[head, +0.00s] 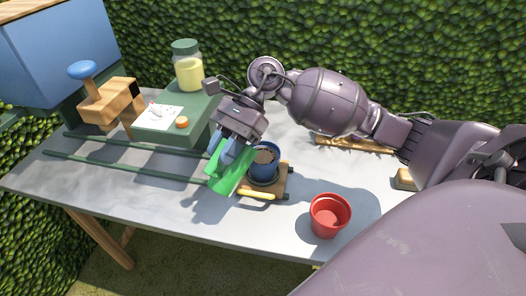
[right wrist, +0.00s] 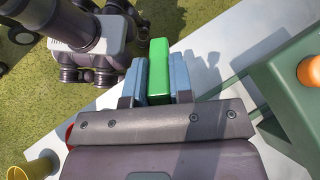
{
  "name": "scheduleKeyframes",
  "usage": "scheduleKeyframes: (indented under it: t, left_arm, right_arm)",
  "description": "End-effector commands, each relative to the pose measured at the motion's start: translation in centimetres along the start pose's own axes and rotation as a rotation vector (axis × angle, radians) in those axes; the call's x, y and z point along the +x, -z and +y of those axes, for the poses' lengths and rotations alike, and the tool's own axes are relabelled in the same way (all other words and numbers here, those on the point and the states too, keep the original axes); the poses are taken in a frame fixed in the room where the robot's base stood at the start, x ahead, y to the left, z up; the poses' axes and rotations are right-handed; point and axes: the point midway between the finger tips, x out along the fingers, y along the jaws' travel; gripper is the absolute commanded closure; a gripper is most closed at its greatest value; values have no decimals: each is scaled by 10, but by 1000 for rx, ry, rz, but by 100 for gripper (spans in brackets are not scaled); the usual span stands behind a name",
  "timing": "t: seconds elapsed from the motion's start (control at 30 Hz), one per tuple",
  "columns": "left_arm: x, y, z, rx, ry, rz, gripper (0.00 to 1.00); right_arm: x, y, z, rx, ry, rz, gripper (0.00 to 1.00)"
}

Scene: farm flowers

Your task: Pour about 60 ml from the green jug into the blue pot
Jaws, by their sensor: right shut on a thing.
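The blue pot (head: 264,174) stands upright on a small wooden cart, with brown soil showing inside its rim. My right gripper (head: 228,152) is shut on the green jug (head: 230,178), just left of the pot. The jug looks tilted in the head view; its mouth and contents cannot be made out, and no stream of liquid shows. In the right wrist view, a green part of the jug (right wrist: 159,65) sits between the two blue-grey fingers. My left gripper is not in view.
A red pot (head: 330,217) stands near the table's front edge. The wooden cart (head: 284,181) is under the blue pot. Behind left are a green platform (head: 160,135) with a pale-yellow jar (head: 189,72), a wooden block with a blue knob (head: 108,103), and dark rails (head: 125,168).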

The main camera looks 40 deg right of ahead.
Motion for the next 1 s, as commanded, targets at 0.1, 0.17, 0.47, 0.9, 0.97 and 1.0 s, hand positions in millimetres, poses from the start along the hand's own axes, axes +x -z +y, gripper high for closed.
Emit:
scheduleKeyframes:
  t: [0.1,0.17,0.47,0.9,0.97,1.0]
  left_arm:
    - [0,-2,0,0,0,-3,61]
    - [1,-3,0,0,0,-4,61]
    - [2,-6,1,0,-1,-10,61]
    - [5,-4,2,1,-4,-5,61]
    - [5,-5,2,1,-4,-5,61]
    - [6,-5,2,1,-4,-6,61]
  right_arm:
    - [-1,0,0,1,0,-15,100]
    - [-2,0,0,2,0,-24,100]
    - [-8,-1,0,1,0,-72,100]
    - [-18,-3,0,0,1,-154,100]
    - [-19,-3,0,1,0,-167,100]
    - [-20,-3,0,1,0,-175,100]
